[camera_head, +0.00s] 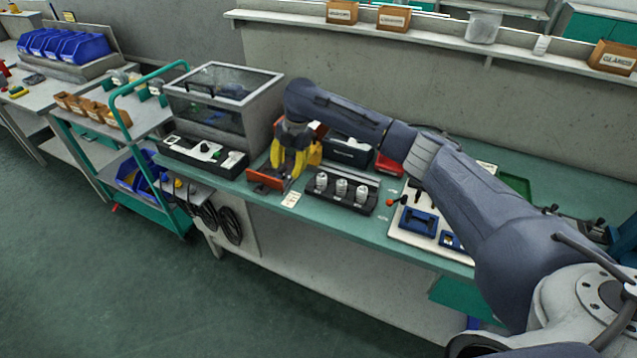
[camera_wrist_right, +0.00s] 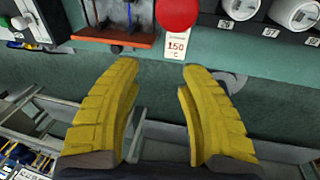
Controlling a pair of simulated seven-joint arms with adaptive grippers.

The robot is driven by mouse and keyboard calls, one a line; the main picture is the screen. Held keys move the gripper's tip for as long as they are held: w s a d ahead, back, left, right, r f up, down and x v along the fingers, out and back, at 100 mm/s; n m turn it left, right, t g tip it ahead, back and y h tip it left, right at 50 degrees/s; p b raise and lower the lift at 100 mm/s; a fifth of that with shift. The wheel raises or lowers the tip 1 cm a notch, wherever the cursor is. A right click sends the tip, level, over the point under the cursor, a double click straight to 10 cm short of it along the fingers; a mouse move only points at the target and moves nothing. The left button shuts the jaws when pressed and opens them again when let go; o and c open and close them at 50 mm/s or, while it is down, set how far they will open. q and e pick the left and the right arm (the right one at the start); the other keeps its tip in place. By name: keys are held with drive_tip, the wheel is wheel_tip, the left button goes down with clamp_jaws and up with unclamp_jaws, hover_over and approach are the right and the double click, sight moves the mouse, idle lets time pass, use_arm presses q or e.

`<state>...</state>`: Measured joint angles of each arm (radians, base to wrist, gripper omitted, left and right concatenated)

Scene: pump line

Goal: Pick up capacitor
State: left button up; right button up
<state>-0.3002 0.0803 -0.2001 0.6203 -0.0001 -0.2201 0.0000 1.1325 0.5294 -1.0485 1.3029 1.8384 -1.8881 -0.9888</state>
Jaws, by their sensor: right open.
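Silver cylindrical cans, which look like the capacitors, stand upright in a dark rack (camera_head: 338,200) on the green bench; three show in the head view, the middle one (camera_head: 340,187) among them. In the right wrist view, two of them, including one can (camera_wrist_right: 240,8), are cut off by the top edge. My right gripper (camera_head: 290,165) has yellow fingers and is over the bench just left of the rack. In the right wrist view the gripper (camera_wrist_right: 158,66) is open, with nothing between its fingers. My left gripper is not in view.
An orange-red stand (camera_head: 266,180) and a "150 °C" label (camera_wrist_right: 180,48) are close to the gripper. A grey, clear-topped box (camera_head: 225,95) stands left. A white board (camera_head: 405,232) with blue parts lies right. The bench's front edge is near.

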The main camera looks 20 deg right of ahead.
drive_tip(key=s+d+r+n+h, duration=0.1)
drive_tip(key=d+r+n+h, duration=0.15)
drive_tip(key=d+r, duration=0.65)
approach(322, 174)
drive_tip(key=shift+n+g, duration=0.25)
drive_tip(key=shift+g, duration=0.15)
wheel_tip(322, 174, down, 6)
drive_tip(key=shift+w+f, duration=0.15)
drive_tip(key=shift+w, duration=0.05)
drive_tip(key=shift+w+d+f, duration=0.1)
drive_tip(key=shift+f, duration=1.45)
drive_tip(key=shift+w+d+f, duration=0.1)
drive_tip(key=shift+f, duration=1.45)
clamp_jaws()
